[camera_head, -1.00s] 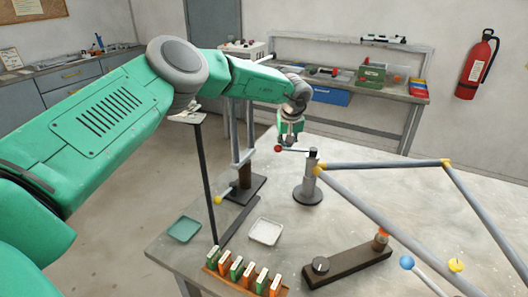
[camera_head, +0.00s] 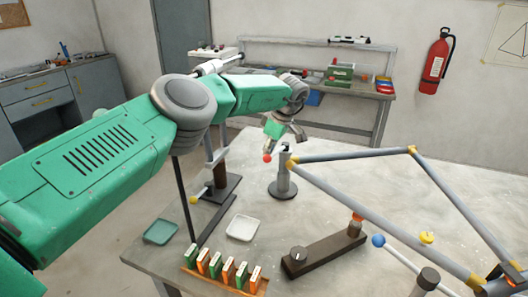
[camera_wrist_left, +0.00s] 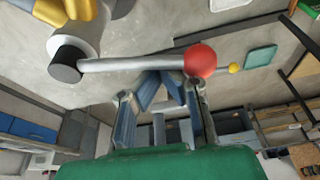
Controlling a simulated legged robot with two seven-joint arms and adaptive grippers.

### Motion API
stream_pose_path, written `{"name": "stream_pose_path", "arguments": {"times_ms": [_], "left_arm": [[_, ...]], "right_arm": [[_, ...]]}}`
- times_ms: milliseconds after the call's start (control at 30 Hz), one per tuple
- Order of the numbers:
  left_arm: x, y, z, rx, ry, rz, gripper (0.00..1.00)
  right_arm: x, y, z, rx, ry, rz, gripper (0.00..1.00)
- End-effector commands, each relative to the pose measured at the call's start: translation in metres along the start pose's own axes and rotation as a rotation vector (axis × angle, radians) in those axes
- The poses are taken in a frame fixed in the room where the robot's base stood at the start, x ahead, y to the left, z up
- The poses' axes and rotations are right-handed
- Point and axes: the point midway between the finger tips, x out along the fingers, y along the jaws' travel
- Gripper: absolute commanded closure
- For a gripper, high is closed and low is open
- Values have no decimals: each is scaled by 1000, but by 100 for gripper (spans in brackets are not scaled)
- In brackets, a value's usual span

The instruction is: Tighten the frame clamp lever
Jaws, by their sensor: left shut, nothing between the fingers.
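The clamp lever is a silver rod (camera_wrist_left: 130,63) with a red ball knob (camera_wrist_left: 200,60) at one end and a dark pivot cap (camera_wrist_left: 68,62) at the other. In the head view the red knob (camera_head: 267,157) shows just left of the clamp post (camera_head: 283,180). The post stands on a round base beside a corner of the grey tube frame (camera_head: 350,154). My left gripper (camera_head: 272,146) is shut and empty, right at the lever. In the wrist view its fingertips (camera_wrist_left: 162,76) meet beside the rod near the knob; contact cannot be told. My right gripper is out of view.
On the table are a green tray (camera_head: 160,232), a white tray (camera_head: 242,228), a rack of orange and green blocks (camera_head: 222,272), and a dark bar with a knob (camera_head: 325,252). A dark upright post fixture (camera_head: 215,190) stands left of the clamp. Open tabletop lies right of it.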

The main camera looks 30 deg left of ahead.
Motion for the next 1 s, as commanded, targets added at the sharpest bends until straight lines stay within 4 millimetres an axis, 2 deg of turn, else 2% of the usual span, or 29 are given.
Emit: {"name": "stream_pose_path", "arguments": {"times_ms": [33,200,1000], "left_arm": [[-1,0,6,-18,-1,-6,100],[-4,-1,11,-12,-1,-3,100],[-4,-2,12,-8,-3,-2,100]], "right_arm": [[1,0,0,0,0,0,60],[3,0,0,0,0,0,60],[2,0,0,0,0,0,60]]}}
